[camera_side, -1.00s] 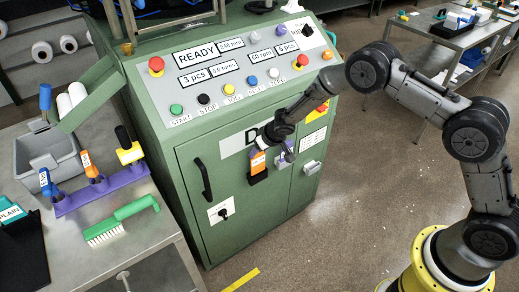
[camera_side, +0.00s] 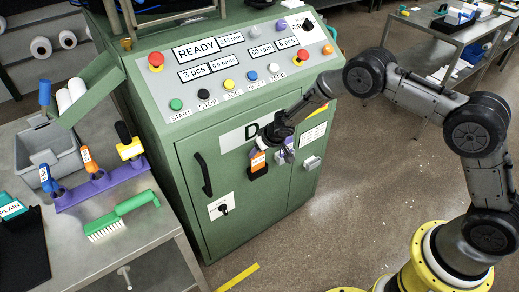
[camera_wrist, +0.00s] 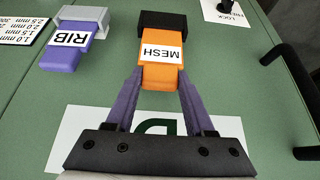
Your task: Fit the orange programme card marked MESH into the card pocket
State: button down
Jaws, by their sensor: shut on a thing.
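The orange MESH card (camera_wrist: 161,72) is between the purple fingers of my gripper (camera_wrist: 158,76), which is shut on its near end. In the side view the card (camera_side: 258,161) stands upright against the green cabinet's front. Its far end meets the black card pocket (camera_wrist: 166,22), which also shows below the card in the side view (camera_side: 258,173). The card is lined up with the pocket. How deep its end sits inside is hidden. My gripper (camera_side: 266,144) is just above the card in the side view.
A purple RIB card (camera_wrist: 65,47) sits in a grey holder (camera_wrist: 85,15) beside the pocket. A black door handle (camera_wrist: 292,72) and a lock plate (camera_wrist: 222,10) are on the other side. The button panel (camera_side: 240,65) slopes above. A bench with a green brush (camera_side: 125,213) stands left.

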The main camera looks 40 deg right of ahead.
jog(key=shift+f, duration=0.7)
jog(key=shift+c, duration=0.9)
grip_release()
jog(key=v, duration=1.3)
jog(key=shift+s+r, duration=0.25)
jog(key=shift+r, duration=0.05)
